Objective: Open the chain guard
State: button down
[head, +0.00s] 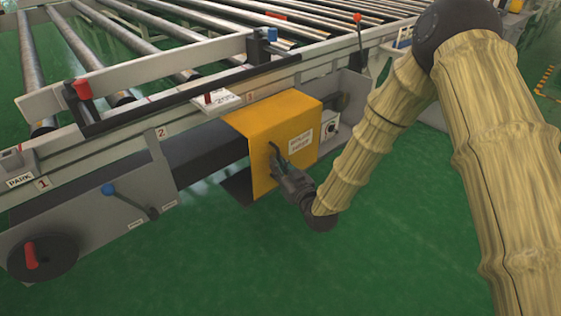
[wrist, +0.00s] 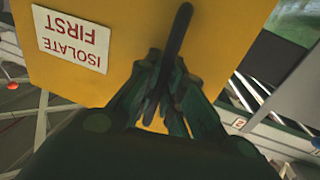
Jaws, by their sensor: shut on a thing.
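The chain guard is a yellow box-shaped cover (head: 262,118) under the conveyor's side rail in the head view. It also fills the upper part of the wrist view (wrist: 118,22). A dark bar handle (wrist: 178,42) stands on its front face. My gripper (head: 279,166) is at this face, shut on the handle, with its fingers around the handle's lower part in the wrist view (wrist: 164,95). A white "ISOLATE FIRST" label (wrist: 70,39) is on the guard beside the handle. The space behind the guard is mostly hidden.
A rotary switch (head: 330,121) is on a grey box right of the guard. A blue-knobbed lever (head: 109,188) and a black handwheel with a red grip (head: 42,258) are at the left. The roller conveyor (head: 185,35) spans the back. The green floor in front is clear.

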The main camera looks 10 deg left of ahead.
jog(key=c, duration=1.5)
grip_release()
jog(key=v, duration=1.2)
jog(key=shift+f, duration=0.1)
